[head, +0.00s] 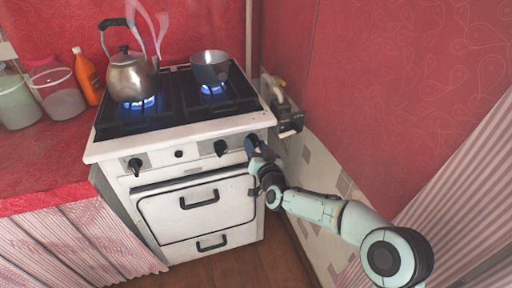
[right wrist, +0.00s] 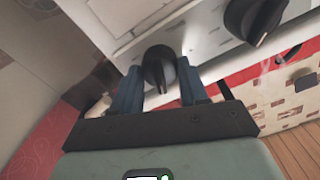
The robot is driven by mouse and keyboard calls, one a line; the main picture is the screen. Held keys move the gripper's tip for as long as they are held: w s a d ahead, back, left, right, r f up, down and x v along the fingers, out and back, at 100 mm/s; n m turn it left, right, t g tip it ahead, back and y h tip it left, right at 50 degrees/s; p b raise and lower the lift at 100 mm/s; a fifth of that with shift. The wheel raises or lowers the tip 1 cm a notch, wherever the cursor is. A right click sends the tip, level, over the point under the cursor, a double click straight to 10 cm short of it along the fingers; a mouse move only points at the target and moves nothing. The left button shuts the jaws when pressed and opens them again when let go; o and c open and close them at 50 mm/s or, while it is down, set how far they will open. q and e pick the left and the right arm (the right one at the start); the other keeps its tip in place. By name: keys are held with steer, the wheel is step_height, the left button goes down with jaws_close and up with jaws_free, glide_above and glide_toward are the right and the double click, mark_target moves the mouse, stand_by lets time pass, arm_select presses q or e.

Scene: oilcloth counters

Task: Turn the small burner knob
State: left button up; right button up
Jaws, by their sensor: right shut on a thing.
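The white stove (head: 215,123) has a row of black knobs on its front panel. My right gripper (head: 257,150) is at the panel's right end in the head view. In the right wrist view, its two blue fingers are shut on a black burner knob (right wrist: 160,68), one finger on each side; in the head view the gripper largely covers this knob. A neighbouring black knob (head: 220,147) sits just left of the gripper and also shows in the right wrist view (right wrist: 255,18). Another knob (head: 135,166) is at the left end. My left gripper is not in view.
Blue flames burn under the steaming kettle (head: 130,78) and the grey pot (head: 210,67). Oven door handle (head: 200,199) projects below the panel. A tiled wall (head: 305,155) stands close on the right. Jars and an orange bottle (head: 87,77) stand on the left counter.

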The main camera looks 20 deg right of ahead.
steer(key=m, duration=0.5)
steer(key=shift+f+m, duration=0.1)
steer(key=shift+m, duration=0.2)
steer(key=m, duration=1.1)
steer(key=shift+m, duration=0.4)
steer(key=m, duration=0.5)
steer(key=o, duration=1.1)
steer(key=shift+c, duration=0.2)
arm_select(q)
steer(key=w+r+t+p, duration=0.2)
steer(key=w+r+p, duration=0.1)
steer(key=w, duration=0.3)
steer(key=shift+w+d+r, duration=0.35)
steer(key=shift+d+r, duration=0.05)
arm_select(e)
steer(key=s, duration=1.3)
steer(key=shift+s+d, duration=0.2)
